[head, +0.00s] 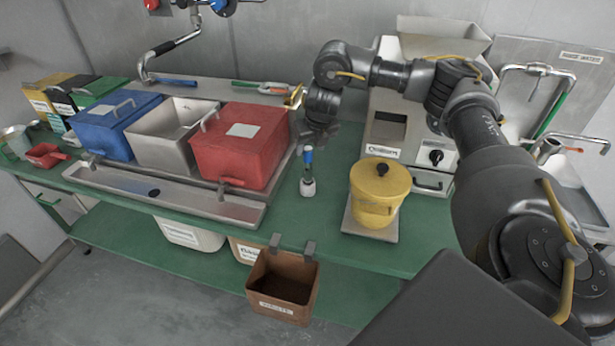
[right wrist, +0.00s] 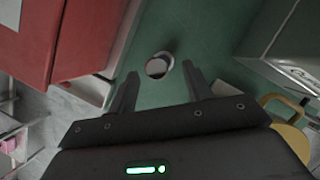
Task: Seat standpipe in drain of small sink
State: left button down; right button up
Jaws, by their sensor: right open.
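My right gripper (head: 318,135) reaches in from the right over the green counter. In the right wrist view its two fingers (right wrist: 158,88) are apart with nothing between them. A round whitish and dark thing (right wrist: 159,66) shows just beyond the fingertips in the wrist view. I cannot tell whether either is the standpipe. A metal sink (head: 580,205) with a faucet is at the far right, partly hidden by my arm; its drain is not visible. My left gripper is not in view.
A red bin (head: 240,147) stands left of the gripper. A yellow lidded pot (head: 380,187) and a grinder (head: 388,128) stand to the right. A brown box (head: 283,285) hangs off the front edge. A long metal trough (head: 125,180) with a dark opening lies left.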

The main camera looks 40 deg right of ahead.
aim_at(307, 156)
jog(key=shift+p+x, duration=0.7)
jog(key=shift+x, duration=2.25)
jog(key=shift+a+r, duration=0.1)
grip_shut()
